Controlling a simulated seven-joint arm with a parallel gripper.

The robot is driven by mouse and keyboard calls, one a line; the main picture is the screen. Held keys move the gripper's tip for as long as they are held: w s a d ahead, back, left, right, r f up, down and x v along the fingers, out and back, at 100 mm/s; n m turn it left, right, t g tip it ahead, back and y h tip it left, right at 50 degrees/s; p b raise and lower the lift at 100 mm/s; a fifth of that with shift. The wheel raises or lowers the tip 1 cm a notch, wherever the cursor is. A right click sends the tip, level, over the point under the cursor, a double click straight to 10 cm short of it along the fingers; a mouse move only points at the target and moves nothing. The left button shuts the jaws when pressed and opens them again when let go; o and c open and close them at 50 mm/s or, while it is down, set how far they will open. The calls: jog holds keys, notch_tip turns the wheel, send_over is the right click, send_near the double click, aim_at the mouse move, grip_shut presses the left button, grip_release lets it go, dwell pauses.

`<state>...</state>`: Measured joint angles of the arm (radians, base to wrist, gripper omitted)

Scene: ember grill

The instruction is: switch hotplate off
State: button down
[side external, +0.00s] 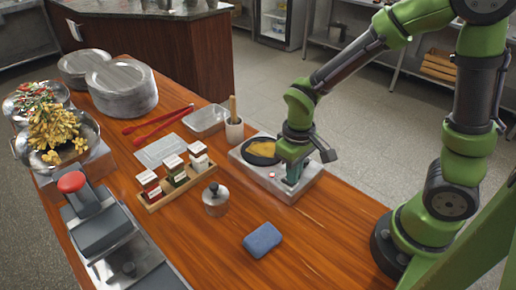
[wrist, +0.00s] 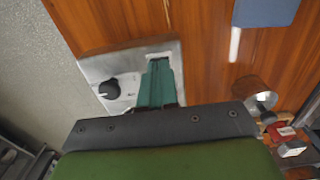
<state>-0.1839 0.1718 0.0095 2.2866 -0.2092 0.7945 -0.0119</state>
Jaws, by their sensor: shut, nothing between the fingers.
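The hotplate (side external: 262,184) is a pale metal slab on the wooden counter, with a dark pan (side external: 258,158) of yellow food on it. In the wrist view its panel (wrist: 128,62) shows a black round knob (wrist: 109,89) and a pale rectangular recess at the fingertips. My gripper (side external: 291,183) is shut and empty, pointing down over the hotplate's near right part. In the wrist view its teal fingers (wrist: 159,64) reach the recess, to the right of the knob. The fingers hide part of the recess; I cannot tell whether they touch. A small red spot shows on the hotplate's near side.
A blue sponge (side external: 262,240) and a lidded metal pot (side external: 215,203) stand nearer the camera. A spice rack (side external: 178,188), a metal tray (side external: 206,119) and a mortar with pestle (side external: 234,131) are to the left. The counter between sponge and hotplate is bare.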

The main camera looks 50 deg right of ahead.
jog(key=shift+f, duration=0.45)
jog(key=shift+r, duration=3.5)
jog(key=shift+f, duration=0.1)
jog(key=s+d+r+m+t+y, duration=0.2)
jog(key=s+r+m+t, duration=0.2)
jog(key=r+t, duration=0.3)
notch_tip(320, 180, up, 5)
jog(key=shift+s+d+r, duration=0.1)
jog(key=shift+s+d, duration=0.1)
jog(key=shift+s, duration=0.6)
